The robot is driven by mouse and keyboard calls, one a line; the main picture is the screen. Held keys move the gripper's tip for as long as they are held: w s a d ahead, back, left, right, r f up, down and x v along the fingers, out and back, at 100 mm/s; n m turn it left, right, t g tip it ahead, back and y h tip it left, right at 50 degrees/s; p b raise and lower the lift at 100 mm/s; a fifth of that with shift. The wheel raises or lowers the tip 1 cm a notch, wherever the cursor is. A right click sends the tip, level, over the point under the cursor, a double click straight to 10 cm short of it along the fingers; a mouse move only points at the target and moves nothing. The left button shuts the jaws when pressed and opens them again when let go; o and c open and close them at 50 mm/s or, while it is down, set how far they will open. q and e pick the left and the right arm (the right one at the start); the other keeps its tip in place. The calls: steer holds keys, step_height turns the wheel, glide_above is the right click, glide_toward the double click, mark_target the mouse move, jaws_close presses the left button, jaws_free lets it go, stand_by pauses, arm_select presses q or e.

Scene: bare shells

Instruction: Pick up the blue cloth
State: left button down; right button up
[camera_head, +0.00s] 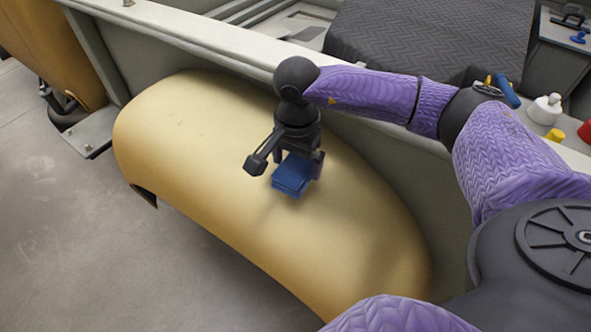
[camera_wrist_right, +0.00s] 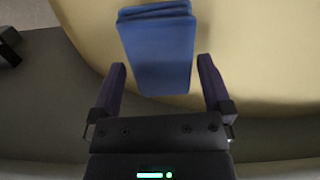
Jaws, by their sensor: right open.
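The blue cloth (camera_head: 291,176) is folded into a small stack on top of the curved yellow panel (camera_head: 190,140), near its middle. My right gripper (camera_head: 299,168) is above and at the cloth, pointing down, with its fingers apart. In the right wrist view the cloth (camera_wrist_right: 158,50) lies ahead of the open fingers (camera_wrist_right: 160,78), its near edge reaching between the tips. No finger clearly touches it. In the head view the gripper hides the cloth's far part. My left gripper is not in view.
A grey-green wall with a ledge (camera_head: 200,32) runs behind the panel. A dark ribbed mat (camera_head: 430,40) lies beyond it. A white bottle (camera_head: 545,109), a yellow item (camera_head: 555,135) and a blue-handled tool (camera_head: 507,90) sit on the ledge at right. Open floor lies at lower left.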

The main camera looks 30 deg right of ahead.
mark_target(296, 166)
steer(key=shift+f, duration=0.7)
steer(key=shift+a, duration=0.1)
steer(key=c, duration=0.9)
step_height(296, 166, up, 10)
steer(key=shift+r+p, duration=0.1)
steer(key=shift+p, duration=0.5)
steer(key=shift+c, duration=0.2)
